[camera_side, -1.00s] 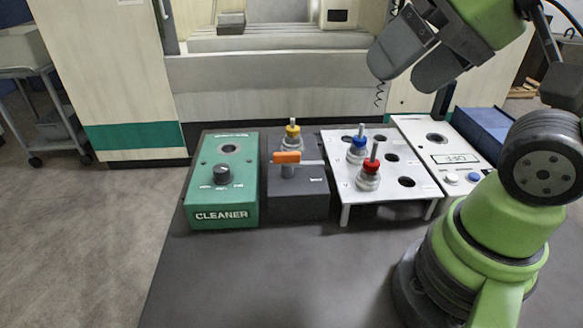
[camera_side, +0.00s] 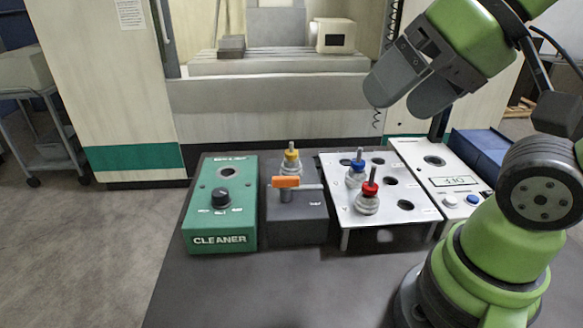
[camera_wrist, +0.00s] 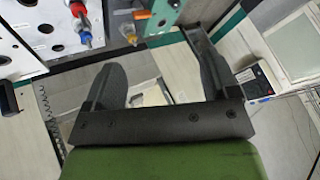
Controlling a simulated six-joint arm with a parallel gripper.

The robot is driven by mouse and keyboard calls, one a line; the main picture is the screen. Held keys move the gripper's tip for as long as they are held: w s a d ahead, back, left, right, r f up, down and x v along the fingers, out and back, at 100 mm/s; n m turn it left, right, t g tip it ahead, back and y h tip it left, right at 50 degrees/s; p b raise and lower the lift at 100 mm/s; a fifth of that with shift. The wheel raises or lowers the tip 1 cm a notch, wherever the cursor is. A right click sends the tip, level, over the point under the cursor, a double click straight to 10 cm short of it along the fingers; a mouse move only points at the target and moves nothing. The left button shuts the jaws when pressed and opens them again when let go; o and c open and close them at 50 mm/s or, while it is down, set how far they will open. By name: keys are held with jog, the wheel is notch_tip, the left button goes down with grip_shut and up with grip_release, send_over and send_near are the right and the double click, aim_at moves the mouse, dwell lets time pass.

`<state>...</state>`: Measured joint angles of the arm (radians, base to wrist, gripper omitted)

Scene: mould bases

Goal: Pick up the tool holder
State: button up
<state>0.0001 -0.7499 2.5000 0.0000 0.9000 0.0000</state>
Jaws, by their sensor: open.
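A tool holder with a red collar (camera_side: 369,198) stands upright in the front of a white perforated rack (camera_side: 341,213). A blue-collared tool holder (camera_side: 356,172) stands just behind it, to the left. A yellow-collared tool holder (camera_side: 291,160) stands at the back of the dark clamp block (camera_side: 312,226). In the wrist view the red one (camera_wrist: 85,39) and blue one (camera_wrist: 77,10) show at the upper left. My gripper (camera_side: 405,98) is raised behind and right of the rack, clear of all holders. Its two fingers (camera_wrist: 158,60) are apart with nothing between them.
A green CLEANER box (camera_side: 220,239) with a black knob stands left. An orange-handled lever (camera_side: 286,183) sits on the clamp block. A white box (camera_side: 452,184) with buttons and a blue bin (camera_side: 478,150) stand right of the rack. The front tabletop is clear.

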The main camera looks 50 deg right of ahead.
jog(key=shift+c, duration=0.5)
jog(key=shift+c, duration=1)
jog(key=n+g+h, duration=0.2)
jog(key=n+g, duration=0.5)
send_over(291, 151)
notch_tip(291, 151, down, 9)
notch_tip(291, 151, down, 7)
jog(key=shift+w+d+f, duration=0.1)
jog(key=shift+w+f, duration=0.05)
jog(key=shift+f, duration=0.05)
jog(key=shift+d+f, duration=0.1)
jog(key=shift+f, duration=2.85)
